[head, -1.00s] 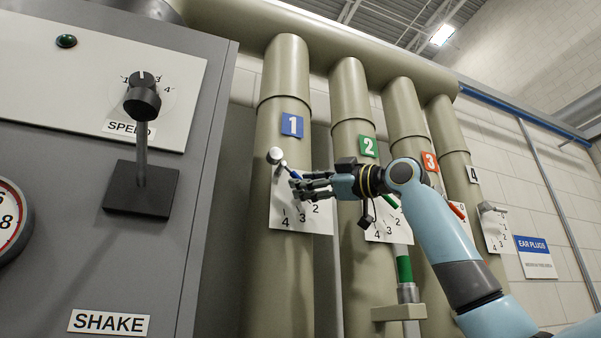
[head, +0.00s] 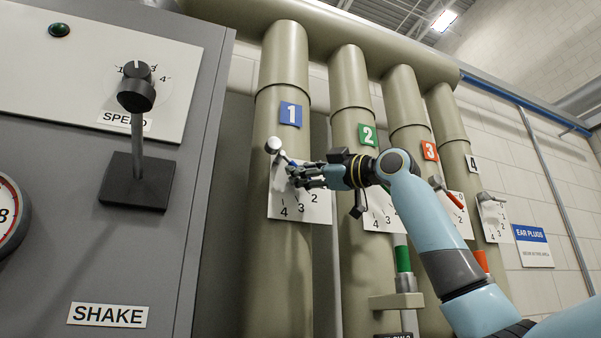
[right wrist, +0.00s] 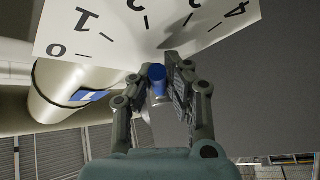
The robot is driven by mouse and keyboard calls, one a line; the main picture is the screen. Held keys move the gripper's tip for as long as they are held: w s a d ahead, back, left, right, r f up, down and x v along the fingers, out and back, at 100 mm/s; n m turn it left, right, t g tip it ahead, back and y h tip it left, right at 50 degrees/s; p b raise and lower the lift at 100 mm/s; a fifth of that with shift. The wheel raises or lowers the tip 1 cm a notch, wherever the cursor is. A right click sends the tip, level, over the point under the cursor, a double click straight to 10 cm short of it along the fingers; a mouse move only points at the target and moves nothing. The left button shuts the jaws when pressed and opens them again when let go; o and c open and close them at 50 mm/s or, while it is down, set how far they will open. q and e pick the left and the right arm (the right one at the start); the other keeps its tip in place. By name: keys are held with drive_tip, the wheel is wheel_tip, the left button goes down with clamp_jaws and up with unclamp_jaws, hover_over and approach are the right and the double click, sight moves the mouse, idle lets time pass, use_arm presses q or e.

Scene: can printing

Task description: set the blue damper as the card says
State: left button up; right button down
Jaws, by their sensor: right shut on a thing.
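The blue damper's lever has a pale round knob (head: 273,146) and sits on a white number plate (head: 285,205) on the pipe with the blue label 1 (head: 290,114). The plate's numbers 2, 3 and 4 show in the head view; my fingers cover part of it. In the right wrist view the blue grip (right wrist: 157,73) lies between my two fingers, and the plate (right wrist: 150,25) shows 0 and 1. My right gripper (head: 293,177) is shut on the blue grip. The lever's exact setting is hard to read. My left gripper and a card with the setting are not in view.
A grey machine cabinet (head: 75,235) with a speed knob and lever fills the left. Below plate 1 the pipe is clear.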

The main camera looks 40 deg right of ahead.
idle(0.3)
drive_tip(key=shift+a+f+m+t+h+b, duration=0.3)
drive_tip(key=shift+f+m+t+b, duration=0.15)
drive_tip(key=shift+m+b, duration=0.4)
drive_tip(key=m, duration=0.1)
drive_tip(key=m+t+b, duration=0.1)
drive_tip(key=a+m+h, duration=0.1)
drive_tip(key=shift+w+f+t, duration=0.15)
drive_tip(key=shift+f+t, duration=0.1)
drive_tip(key=shift+t, duration=0.1)
drive_tip(key=shift+w+a+f+m+t+h+b, duration=0.1)
drive_tip(key=shift+a+m+t+h+b, duration=0.25)
drive_tip(key=shift+m+h, duration=0.55)
drive_tip(key=shift+w+a+f+m+t+h+b, duration=0.1)
drive_tip(key=shift+a+m+t+h+b, duration=0.3)
drive_tip(key=shift+m, duration=0.85)
drive_tip(key=shift+a+m+t+h+b, duration=0.15)
drive_tip(key=shift+m+t+h+b, duration=0.35)
drive_tip(key=shift+m+h, duration=0.45)
drive_tip(key=shift+m, duration=0.35)
drive_tip(key=c, duration=1.3)
unclamp_jaws()
drive_tip(key=shift+d, duration=0.1)
drive_tip(key=shift+f, duration=0.15)
